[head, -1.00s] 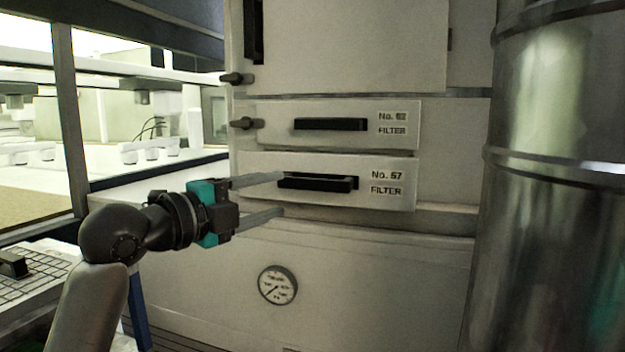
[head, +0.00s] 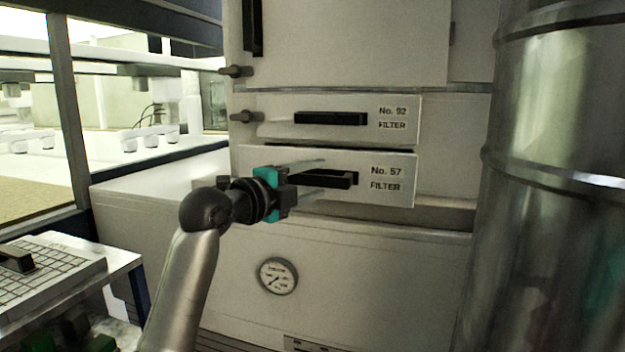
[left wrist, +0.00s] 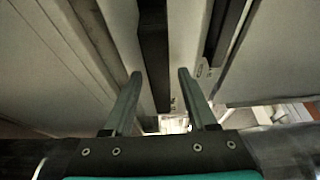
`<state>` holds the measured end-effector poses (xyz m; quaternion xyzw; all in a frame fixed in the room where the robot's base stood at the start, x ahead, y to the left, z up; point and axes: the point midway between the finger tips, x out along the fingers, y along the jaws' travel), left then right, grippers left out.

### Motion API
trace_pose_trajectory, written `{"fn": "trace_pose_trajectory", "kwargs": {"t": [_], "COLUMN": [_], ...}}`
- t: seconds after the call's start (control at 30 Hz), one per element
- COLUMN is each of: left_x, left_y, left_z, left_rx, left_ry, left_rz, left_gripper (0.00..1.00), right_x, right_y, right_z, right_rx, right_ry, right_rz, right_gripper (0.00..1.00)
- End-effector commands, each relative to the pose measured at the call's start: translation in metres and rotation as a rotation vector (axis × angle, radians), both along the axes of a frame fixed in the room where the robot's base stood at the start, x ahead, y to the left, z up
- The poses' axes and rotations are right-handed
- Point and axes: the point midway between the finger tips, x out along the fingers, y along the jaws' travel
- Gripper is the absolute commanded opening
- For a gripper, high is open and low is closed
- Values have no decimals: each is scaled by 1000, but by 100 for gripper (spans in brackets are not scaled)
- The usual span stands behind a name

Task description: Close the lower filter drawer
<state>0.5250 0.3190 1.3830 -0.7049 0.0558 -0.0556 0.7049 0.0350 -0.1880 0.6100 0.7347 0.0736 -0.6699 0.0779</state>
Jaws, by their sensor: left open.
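The lower filter drawer (head: 392,197), labelled No. 57 FILTER, has a white front with a black bar handle (head: 338,180). Its front seems to stand a little proud of the cabinet, with a dark gap along its top edge. My left gripper (head: 322,178) is open in front of the handle's left part, one finger above it and one below. In the left wrist view the black handle (left wrist: 153,60) lies between the two open fingers (left wrist: 158,98). I cannot tell whether they touch it. My right gripper is not in view.
The upper drawer (head: 280,108), No. 92 FILTER, sits just above with its own black handle. A large metal cylinder (head: 550,180) stands close on the right. A gauge (head: 277,276) is below. A gridded bench (head: 50,275) is at lower left.

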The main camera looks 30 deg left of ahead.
Motion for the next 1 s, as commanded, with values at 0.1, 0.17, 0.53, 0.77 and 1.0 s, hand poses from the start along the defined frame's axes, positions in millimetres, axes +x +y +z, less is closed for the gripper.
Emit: {"fn": "trace_pose_trajectory", "kwargs": {"t": [0.1,0.17,0.53,0.77,1.0], "left_x": [0,0,0,0,0], "left_y": [0,0,0,0,0], "left_z": [0,0,0,0,0], "left_rx": [0,0,0,0,0], "left_ry": [0,0,0,1,1], "left_rz": [0,0,0,0,0], "left_gripper": [50,43,1,0,0], "right_x": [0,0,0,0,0], "right_y": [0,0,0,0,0], "right_z": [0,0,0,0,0], "right_rx": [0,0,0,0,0], "right_ry": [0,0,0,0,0], "right_rz": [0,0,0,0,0], "right_gripper": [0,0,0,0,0]}}
